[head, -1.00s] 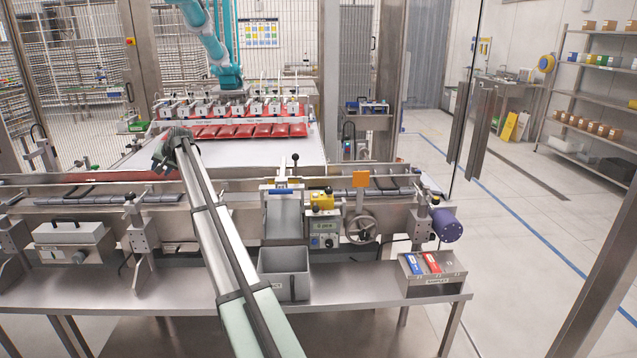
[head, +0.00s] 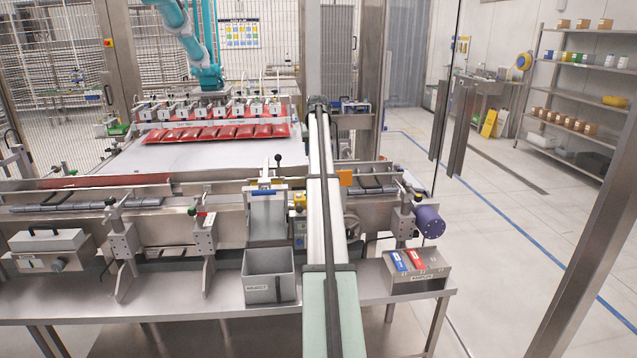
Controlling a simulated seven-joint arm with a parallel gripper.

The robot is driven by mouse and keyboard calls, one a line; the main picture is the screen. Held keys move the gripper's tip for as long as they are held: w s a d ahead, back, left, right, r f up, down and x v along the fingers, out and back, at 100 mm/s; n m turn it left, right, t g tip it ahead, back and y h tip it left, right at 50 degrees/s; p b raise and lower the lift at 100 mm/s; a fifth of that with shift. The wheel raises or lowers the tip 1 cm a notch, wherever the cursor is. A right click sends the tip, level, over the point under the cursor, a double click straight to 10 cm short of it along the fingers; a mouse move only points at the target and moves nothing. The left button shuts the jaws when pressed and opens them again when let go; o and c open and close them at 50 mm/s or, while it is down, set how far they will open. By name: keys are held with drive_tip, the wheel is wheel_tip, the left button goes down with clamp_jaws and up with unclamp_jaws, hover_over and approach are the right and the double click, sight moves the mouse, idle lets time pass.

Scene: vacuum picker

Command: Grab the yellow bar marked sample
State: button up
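A grey sample box (head: 440,279) with a front label stands at the right end of the steel bench. A blue bar (head: 399,261) and a red bar (head: 415,260) lie on its sloped top. I cannot make out a yellow bar there. A small yellow block (head: 299,200) on the conveyor's front is partly hidden by my arm; I cannot tell whether it bears a mark. My arm reaches forward over the bench and conveyor, left of the sample box. Its far end is a dark joint, and no gripper fingers show.
A grey open bin (head: 269,289) stands on the bench left of my arm. The conveyor (head: 165,223) with its clamps and a purple motor (head: 430,221) runs behind. Red packs (head: 215,132) lie under the teal picker robot (head: 190,38). Glass doors and open floor are at right.

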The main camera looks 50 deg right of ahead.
drive_tip(key=x, duration=0.4)
drive_tip(key=s+d+x, duration=0.1)
drive_tip(key=x, duration=0.4)
drive_tip(key=s+x, duration=0.1)
drive_tip(key=x, duration=0.3)
drive_tip(key=shift+d+f, duration=0.3)
drive_tip(key=shift+d, duration=0.05)
drive_tip(key=shift+c, duration=0.2)
drive_tip(key=shift+f, duration=0.1)
drive_tip(key=c, duration=0.6)
drive_tip(key=shift+c, duration=0.2)
